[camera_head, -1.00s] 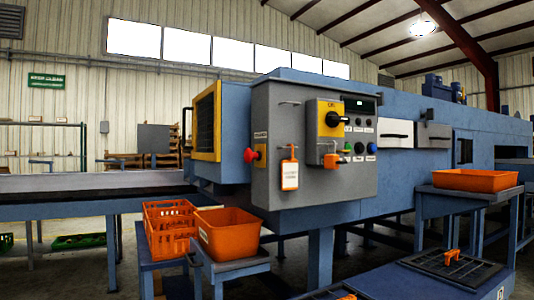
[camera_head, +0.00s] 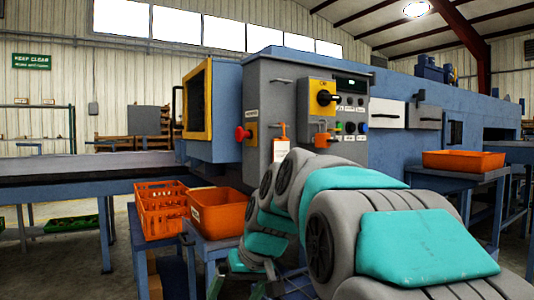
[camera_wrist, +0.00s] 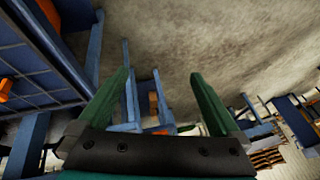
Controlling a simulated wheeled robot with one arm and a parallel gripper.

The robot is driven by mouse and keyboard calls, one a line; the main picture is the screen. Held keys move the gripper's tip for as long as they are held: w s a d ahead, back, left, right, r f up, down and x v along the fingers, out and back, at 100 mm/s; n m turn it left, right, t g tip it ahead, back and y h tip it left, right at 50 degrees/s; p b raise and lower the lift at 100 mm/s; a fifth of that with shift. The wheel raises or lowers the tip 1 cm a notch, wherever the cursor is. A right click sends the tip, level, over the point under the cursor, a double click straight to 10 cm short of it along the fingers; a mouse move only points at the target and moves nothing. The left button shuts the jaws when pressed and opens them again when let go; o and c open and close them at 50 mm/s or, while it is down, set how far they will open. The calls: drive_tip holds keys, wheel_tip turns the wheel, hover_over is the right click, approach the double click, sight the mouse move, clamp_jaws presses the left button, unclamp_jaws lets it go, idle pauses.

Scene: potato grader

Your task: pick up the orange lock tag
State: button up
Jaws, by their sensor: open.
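The orange lock tag (camera_head: 281,148) hangs on the front of the grey control cabinet, left of the yellow switch plate. It has an orange top and a pale face, and my arm hides its lower part. My gripper (camera_head: 238,284) is low in the head view, below the tag and in front of the orange bins. In the wrist view its two green fingers (camera_wrist: 160,76) are spread apart with nothing between them. I cannot make out the tag in the wrist view.
A red knob (camera_head: 242,134) and a yellow plate with a black rotary switch (camera_head: 325,97) are on the cabinet. An orange crate (camera_head: 160,212) and an orange bin (camera_head: 219,211) stand below left. Another orange bin (camera_head: 463,161) is at right. The wrist view shows bare floor (camera_wrist: 185,35).

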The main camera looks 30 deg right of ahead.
drive_tip(key=w+d+r+t, duration=0.2)
drive_tip(key=w+d+r, duration=0.3)
drive_tip(key=w+r, duration=0.15)
drive_tip(key=n+t+h+p, duration=0.1)
drive_tip(key=n+t+h, duration=0.1)
drive_tip(key=t, duration=0.5)
approach(281, 145)
drive_tip(key=w+f, duration=0.8)
drive_tip(key=shift+f, duration=0.25)
drive_tip(key=c, duration=1.4)
drive_tip(key=shift+r+y, duration=0.1)
drive_tip(key=shift+y, duration=0.2)
